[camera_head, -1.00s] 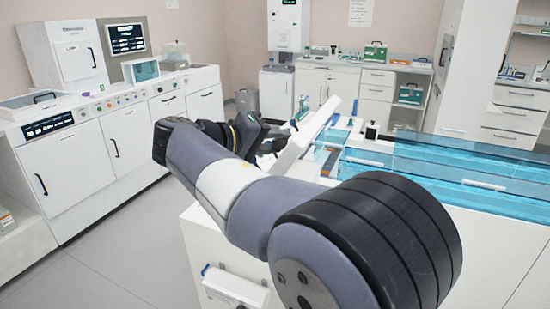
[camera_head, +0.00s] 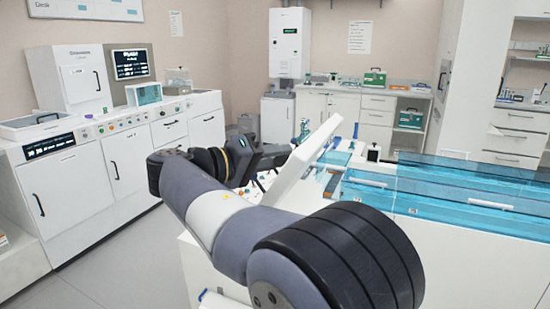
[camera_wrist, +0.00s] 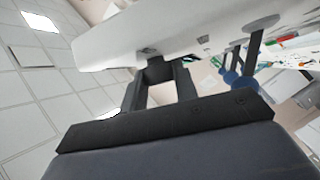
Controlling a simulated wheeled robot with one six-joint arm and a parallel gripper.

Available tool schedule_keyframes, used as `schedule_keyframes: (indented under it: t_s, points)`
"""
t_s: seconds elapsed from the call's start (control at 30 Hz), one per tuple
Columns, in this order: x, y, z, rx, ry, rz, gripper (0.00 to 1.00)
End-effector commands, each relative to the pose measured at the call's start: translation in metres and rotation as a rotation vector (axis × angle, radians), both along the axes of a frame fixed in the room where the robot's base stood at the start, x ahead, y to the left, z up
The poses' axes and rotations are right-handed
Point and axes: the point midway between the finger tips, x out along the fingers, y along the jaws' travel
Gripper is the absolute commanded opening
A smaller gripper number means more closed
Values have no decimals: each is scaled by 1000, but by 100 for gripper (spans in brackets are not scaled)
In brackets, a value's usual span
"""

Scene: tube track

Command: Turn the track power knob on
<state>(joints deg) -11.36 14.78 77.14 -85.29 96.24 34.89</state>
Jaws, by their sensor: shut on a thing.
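A white tilted panel (camera_head: 303,165) stands at the left end of the track bench in the head view. My gripper (camera_head: 282,154) is at its left face, partly hidden by my own wrist. In the wrist view the panel (camera_wrist: 205,30) spans the top, and my gripper (camera_wrist: 160,68) reaches up to it. A dark block-like knob (camera_wrist: 157,72) sits between the fingertips at the panel's face, and the fingers are shut on it. Its pointer and any on/off marks cannot be made out.
Blue clear track covers (camera_head: 430,185) lie along the bench to the right of the panel. Small coloured parts (camera_head: 256,183) are near my wrist. A white console (camera_head: 110,150) with buttons stands at the left. The floor (camera_head: 100,265) between is clear.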

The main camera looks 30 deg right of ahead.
Motion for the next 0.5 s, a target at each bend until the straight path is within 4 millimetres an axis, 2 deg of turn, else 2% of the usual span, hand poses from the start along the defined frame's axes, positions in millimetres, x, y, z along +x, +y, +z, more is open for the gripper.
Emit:
schedule_keyframes:
  t_s: [0.03,0.07,0.1,0.3,0.5]
  points:
    - [0,0,-1,1,2,-2,6]
    - [0,0,-1,1,2,-2,31]
    - [0,0,-1,1,1,-2,34]
    - [0,0,-1,0,1,-1,50]
    - [0,0,0,0,1,-1,50]
